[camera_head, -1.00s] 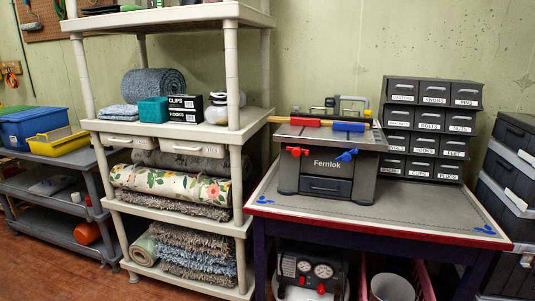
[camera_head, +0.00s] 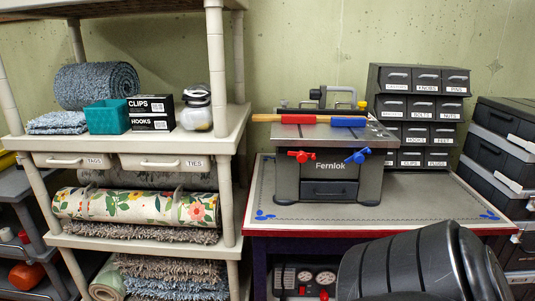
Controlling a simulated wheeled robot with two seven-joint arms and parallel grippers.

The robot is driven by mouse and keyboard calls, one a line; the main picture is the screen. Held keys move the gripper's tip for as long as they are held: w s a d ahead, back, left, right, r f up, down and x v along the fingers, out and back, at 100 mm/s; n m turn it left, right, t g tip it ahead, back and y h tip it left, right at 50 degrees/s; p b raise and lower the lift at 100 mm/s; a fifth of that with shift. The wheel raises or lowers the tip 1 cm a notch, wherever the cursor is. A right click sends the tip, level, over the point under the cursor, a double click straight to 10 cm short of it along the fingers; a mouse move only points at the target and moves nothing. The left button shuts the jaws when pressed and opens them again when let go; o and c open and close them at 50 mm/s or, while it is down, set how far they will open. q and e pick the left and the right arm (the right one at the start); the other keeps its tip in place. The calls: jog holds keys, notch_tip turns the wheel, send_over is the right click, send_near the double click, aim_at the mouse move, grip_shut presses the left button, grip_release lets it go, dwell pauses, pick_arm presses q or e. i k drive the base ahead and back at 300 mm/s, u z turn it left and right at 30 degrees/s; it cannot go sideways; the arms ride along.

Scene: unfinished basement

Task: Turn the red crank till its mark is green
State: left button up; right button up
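The red crank (camera_head: 301,156) is a small red handle on the front left of a grey Fernlok bench machine (camera_head: 329,140). A similar blue crank (camera_head: 357,156) is on its front right. I cannot make out a mark on the red crank at this size. The machine stands on a workbench (camera_head: 422,207) with a red front edge. A black rounded part of my own arm shows at the lower right, in front of the bench. Neither gripper is in view.
A beige shelf unit (camera_head: 215,80) with rolled rugs and boxes stands left of the bench. Grey labelled drawers (camera_head: 417,133) stand behind the machine, and black stacked cases (camera_head: 497,150) are at the right. The benchtop in front of the machine is clear.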

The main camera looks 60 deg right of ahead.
aim_at(302, 156)
jog(key=z, duration=0.7)
jog(key=i, duration=0.85)
jog(key=z, duration=0.95)
